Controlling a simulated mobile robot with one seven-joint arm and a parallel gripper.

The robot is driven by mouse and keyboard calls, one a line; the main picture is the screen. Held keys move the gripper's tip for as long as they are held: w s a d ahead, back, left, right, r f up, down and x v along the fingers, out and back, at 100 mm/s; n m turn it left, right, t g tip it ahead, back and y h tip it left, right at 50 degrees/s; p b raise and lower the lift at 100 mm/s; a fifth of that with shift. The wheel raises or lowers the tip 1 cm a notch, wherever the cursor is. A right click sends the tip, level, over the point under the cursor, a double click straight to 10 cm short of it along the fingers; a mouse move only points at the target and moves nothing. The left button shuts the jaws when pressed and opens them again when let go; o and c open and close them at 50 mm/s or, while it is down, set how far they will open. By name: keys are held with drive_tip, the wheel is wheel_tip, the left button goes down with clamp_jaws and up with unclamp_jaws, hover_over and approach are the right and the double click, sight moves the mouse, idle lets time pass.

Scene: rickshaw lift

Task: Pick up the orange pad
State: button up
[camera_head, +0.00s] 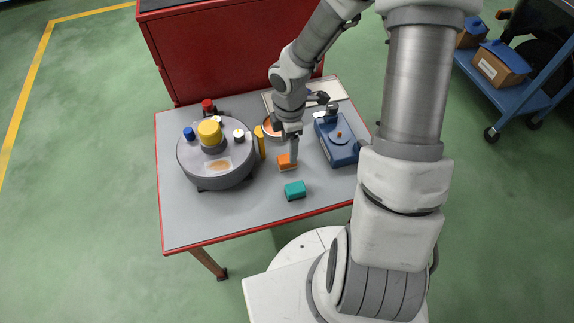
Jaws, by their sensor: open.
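The orange pad (286,162) is a small block lying on the grey table (235,214), between the round grey machine and the blue device. My gripper (292,150) points down right at the pad, with its fingers over or beside the pad's upper right part. The fingers are open. I cannot tell from this view whether they touch the pad or straddle it. My wrist partly covers the area behind the pad.
A teal block (295,190) lies just in front of the pad. The round grey machine (217,170) with coloured knobs stands left, a yellow piece (260,142) and a bowl (270,133) behind. A blue device (338,148) stands right. The table's front left is clear.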

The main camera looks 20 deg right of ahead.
sight(287, 158)
drive_tip(key=shift+s+a+f+b, duration=0.1)
drive_tip(key=shift+f+b, duration=0.55)
drive_tip(key=shift+f, duration=0.3)
drive_tip(key=shift+s+a+f+b, duration=0.15)
drive_tip(key=shift+f+b, duration=0.45)
drive_tip(key=shift+f, duration=0.35)
drive_tip(key=shift+s+a+f+b, duration=0.1)
drive_tip(key=shift+f+b, duration=0.55)
drive_tip(key=shift+f, duration=0.3)
clamp_jaws()
